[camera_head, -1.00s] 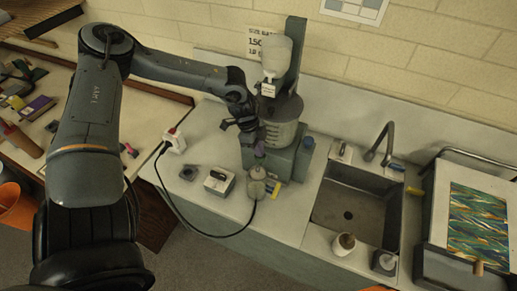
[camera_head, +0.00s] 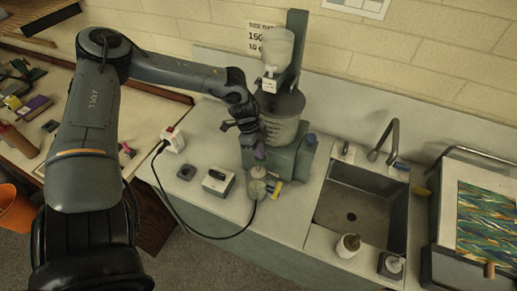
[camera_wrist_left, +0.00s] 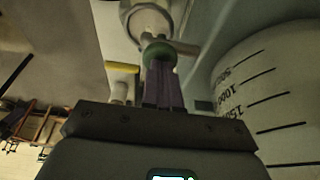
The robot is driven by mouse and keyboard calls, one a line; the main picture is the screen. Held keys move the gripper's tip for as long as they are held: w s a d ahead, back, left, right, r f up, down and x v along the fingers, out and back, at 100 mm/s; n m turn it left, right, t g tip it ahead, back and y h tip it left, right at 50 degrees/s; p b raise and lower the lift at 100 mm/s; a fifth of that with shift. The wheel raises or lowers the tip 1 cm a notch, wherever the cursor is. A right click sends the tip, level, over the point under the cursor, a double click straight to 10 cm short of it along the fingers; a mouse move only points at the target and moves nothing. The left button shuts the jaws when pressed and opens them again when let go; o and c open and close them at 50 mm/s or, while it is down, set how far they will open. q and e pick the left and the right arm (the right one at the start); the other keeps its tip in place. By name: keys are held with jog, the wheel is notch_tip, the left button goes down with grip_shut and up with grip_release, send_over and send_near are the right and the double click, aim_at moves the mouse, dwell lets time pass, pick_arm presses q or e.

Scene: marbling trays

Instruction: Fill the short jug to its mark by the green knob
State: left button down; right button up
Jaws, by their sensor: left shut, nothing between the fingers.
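A squat pale jug (camera_head: 257,189) stands on the counter in front of the grey mixer base (camera_head: 262,157). A green knob (camera_wrist_left: 160,50) shows in the left wrist view on a pale tap, with a round pale vessel (camera_wrist_left: 148,20) behind it. My left gripper (camera_head: 259,153) is shut and empty, in front of the marked tank (camera_head: 282,130). Its purple fingers (camera_wrist_left: 163,85) end at the green knob in the left wrist view; I cannot tell whether they touch it. The knob is hidden in the head view. The jug's mark cannot be made out. My right gripper is not in view.
A black cable loops from the white socket block (camera_head: 173,140) across the counter to near the jug. A small box (camera_head: 218,182) stands left of the jug. The sink (camera_head: 352,207) is to the right.

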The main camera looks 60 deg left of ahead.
pick_arm(q)
jog(key=shift+s+a+f, duration=0.15)
jog(key=shift+f, duration=0.25)
dwell(0.4)
jog(key=shift+r+p, duration=0.45)
jog(key=shift+r, duration=0.15)
notch_tip(320, 180, up, 4)
jog(key=p, duration=0.3)
jog(key=shift+r, duration=0.3)
jog(key=v, duration=0.8)
jog(key=shift+r+p, duration=0.35)
jog(key=shift+p, duration=0.05)
